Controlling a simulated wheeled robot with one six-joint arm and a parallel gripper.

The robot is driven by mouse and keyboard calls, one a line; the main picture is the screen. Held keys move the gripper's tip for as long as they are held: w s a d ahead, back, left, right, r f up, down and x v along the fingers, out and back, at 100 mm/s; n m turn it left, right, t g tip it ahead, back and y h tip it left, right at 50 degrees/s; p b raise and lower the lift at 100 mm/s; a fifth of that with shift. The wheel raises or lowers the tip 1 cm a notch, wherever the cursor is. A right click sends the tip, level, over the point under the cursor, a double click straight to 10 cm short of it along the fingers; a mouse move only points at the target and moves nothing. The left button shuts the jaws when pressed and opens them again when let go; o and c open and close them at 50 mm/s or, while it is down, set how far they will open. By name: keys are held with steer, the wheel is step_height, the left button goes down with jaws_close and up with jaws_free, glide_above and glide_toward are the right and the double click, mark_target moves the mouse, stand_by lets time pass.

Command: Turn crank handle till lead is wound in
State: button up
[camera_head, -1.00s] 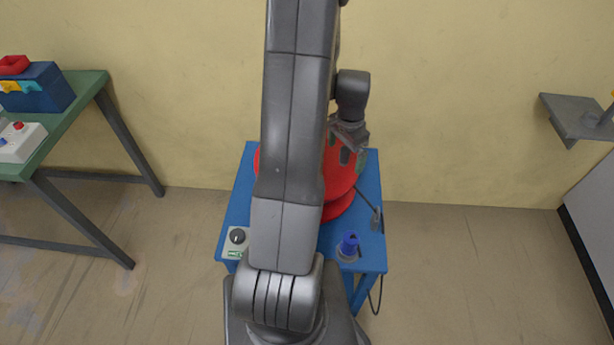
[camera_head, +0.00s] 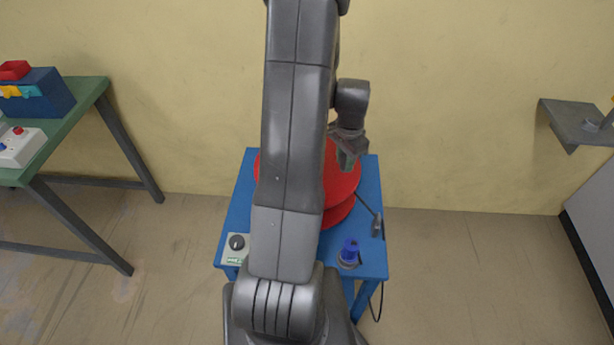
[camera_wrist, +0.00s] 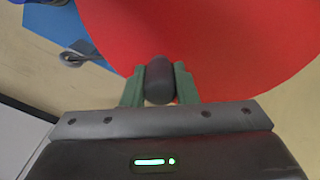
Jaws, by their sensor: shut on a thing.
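The red reel (camera_head: 340,183) stands on the blue table (camera_head: 233,216), partly hidden behind my arm in the head view. Its red face (camera_wrist: 215,45) fills much of the wrist view. My gripper (camera_head: 347,160) is over the reel's upper right part. In the wrist view my gripper (camera_wrist: 160,85) has its green fingers shut on the dark crank handle (camera_wrist: 159,80), one on each side. The dark lead (camera_head: 368,203) runs from the reel to a grey fitting (camera_head: 377,226) at the table's right edge, and a cable hangs below that edge.
A blue plug-like part (camera_head: 349,250) stands at the table's front right. A box with a dark knob (camera_head: 236,243) sits at the front left. A green bench (camera_head: 75,117) is at the far left, a grey wall shelf (camera_head: 575,122) at the right. Floor between is clear.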

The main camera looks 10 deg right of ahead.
steer(key=s+a+b, duration=0.1)
steer(key=s+a, duration=0.4)
steer(key=shift+s, duration=0.1)
steer(key=a, duration=0.3)
steer(key=s+a+b, duration=0.1)
steer(key=a, duration=0.1)
steer(key=shift+a, duration=0.2)
jaws_close()
steer(key=shift+s+a, duration=0.15)
steer(key=shift+a, duration=1.1)
steer(key=o, duration=1.9)
jaws_free()
steer(key=shift+r, duration=0.1)
step_height(320, 180, up, 8)
steer(key=p, duration=0.6)
